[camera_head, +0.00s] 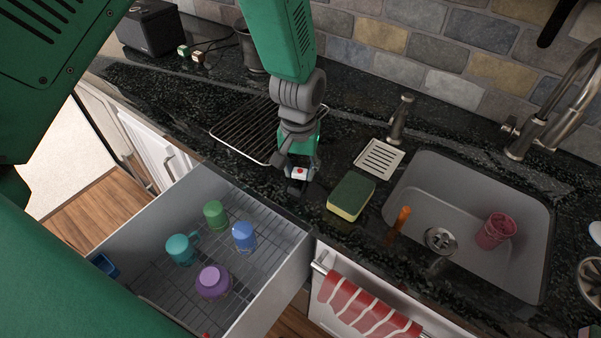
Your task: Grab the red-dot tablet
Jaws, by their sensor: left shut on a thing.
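The red-dot tablet (300,173) is a small white block with a red dot on its top face. It shows between the fingers of my left gripper (299,182), near the front edge of the dark counter, just left of the sponge. My left gripper points down and is shut on the tablet. I cannot tell whether the tablet still touches the counter. My right gripper is not in view.
A yellow-green sponge (351,196) lies right of the gripper, with a soap tray (379,159) behind it. A wire rack (243,130) lies to the left. An open drawer (271,284) with several cups juts out below. The sink (468,271) is at right.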

